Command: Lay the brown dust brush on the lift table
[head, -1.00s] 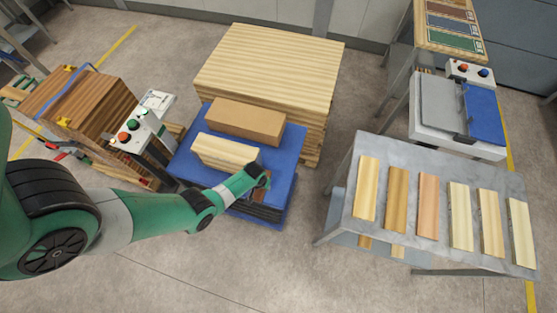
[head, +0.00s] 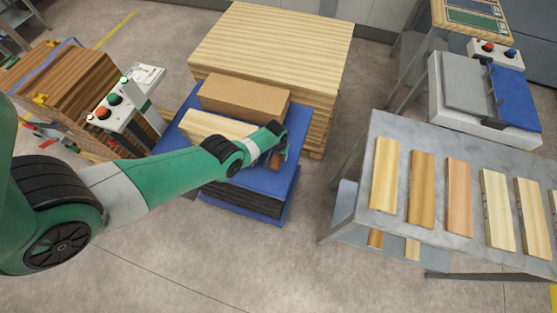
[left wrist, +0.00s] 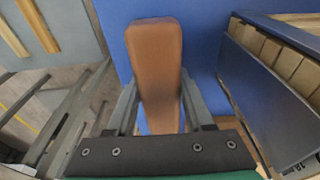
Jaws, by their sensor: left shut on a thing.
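The brown dust brush (left wrist: 157,70) is between the fingers of my left gripper (left wrist: 155,100), its long brown top towards the camera. In the head view my left gripper (head: 276,155) is above the right part of the blue lift table (head: 262,192), and only a little of the brush shows there. The blue table top also shows behind the brush in the left wrist view (left wrist: 200,35). I cannot tell whether the brush touches the table top. Its underside is hidden. My right gripper is not in view.
On the lift table are a brown box (head: 243,97) and a pale wooden block (head: 212,127), close by my left gripper. A large wood stack (head: 270,45) stands behind. A grey table (head: 400,220) with several boards is at the right. A button panel (head: 118,100) is at the left.

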